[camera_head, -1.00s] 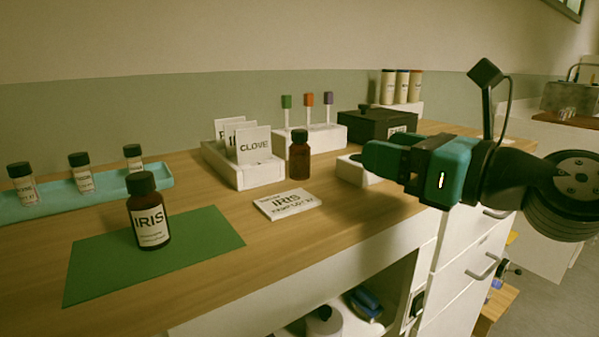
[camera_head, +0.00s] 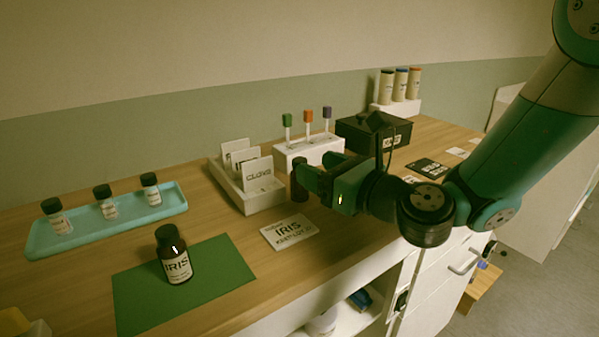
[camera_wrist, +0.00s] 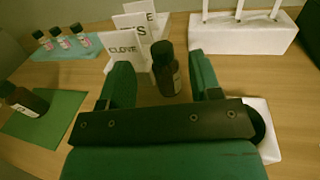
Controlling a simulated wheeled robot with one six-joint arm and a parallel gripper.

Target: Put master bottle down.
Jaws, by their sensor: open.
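A brown bottle with a dark cap (camera_head: 298,187) stands upright on the table by the card box. It also shows in the wrist view (camera_wrist: 165,72), with a sliver of its pale label. My gripper (camera_head: 316,168) is open at this bottle. In the wrist view its two fingers (camera_wrist: 160,70) lie on either side of the bottle, with gaps visible. A brown bottle labelled IRIS (camera_head: 175,262) stands on the green mat (camera_head: 220,262); it shows partly at the wrist view's left edge (camera_wrist: 22,98). I cannot tell which is the master bottle.
A white card box (camera_head: 262,198) with several cards stands behind the gripper's bottle. An IRIS card (camera_head: 289,232) lies in front. A white stand with three coloured-top sticks (camera_head: 312,152) and a black box (camera_head: 373,133) are behind. A teal tray (camera_head: 80,235) holds three small bottles at left.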

